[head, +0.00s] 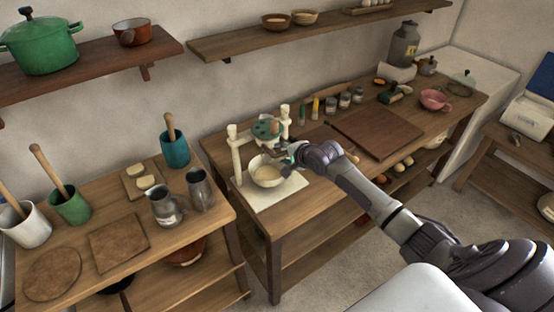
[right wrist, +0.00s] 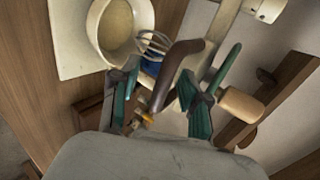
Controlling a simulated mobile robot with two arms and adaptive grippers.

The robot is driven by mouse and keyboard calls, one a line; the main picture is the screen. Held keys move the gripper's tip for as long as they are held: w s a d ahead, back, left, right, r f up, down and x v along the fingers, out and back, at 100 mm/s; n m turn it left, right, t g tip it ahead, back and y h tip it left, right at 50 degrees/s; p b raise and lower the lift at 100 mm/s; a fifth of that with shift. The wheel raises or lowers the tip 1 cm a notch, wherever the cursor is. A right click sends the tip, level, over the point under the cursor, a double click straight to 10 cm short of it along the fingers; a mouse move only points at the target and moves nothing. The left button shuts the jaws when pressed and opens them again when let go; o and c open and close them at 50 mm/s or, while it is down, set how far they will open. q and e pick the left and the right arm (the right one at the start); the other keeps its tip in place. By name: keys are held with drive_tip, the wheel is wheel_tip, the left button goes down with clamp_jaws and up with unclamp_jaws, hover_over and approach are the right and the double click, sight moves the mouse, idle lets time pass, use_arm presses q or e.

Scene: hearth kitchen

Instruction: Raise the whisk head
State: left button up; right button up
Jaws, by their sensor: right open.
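The mixer stand (head: 237,155) has two cream posts on a pale base (head: 275,196). Its green whisk head (head: 266,128) sits between the posts, above a cream bowl (head: 267,172). In the right wrist view the bowl (right wrist: 120,28) is at the top, with the wire whisk (right wrist: 155,44) at its rim. My right gripper (head: 287,155) is at the stand's right side; in the wrist view its green fingers (right wrist: 160,92) are apart. A dark curved handle (right wrist: 178,72) lies between them in the picture; I cannot tell whether they touch it. My left gripper is not in view.
A dark board (head: 378,131) and several jars are right of the stand on the same table. Metal jugs (head: 165,207) stand on the left table across a gap. Shelves (head: 300,37) run along the wall above. A wooden knob (right wrist: 240,104) is beside the right finger.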

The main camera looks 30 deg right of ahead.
drive_tip(key=p+v, duration=0.2)
drive_tip(key=shift+r+p, duration=0.25)
drive_tip(key=shift+p, duration=0.1)
drive_tip(key=shift+s, duration=0.3)
drive_tip(key=v, duration=0.4)
drive_tip(key=shift+s+r, duration=0.1)
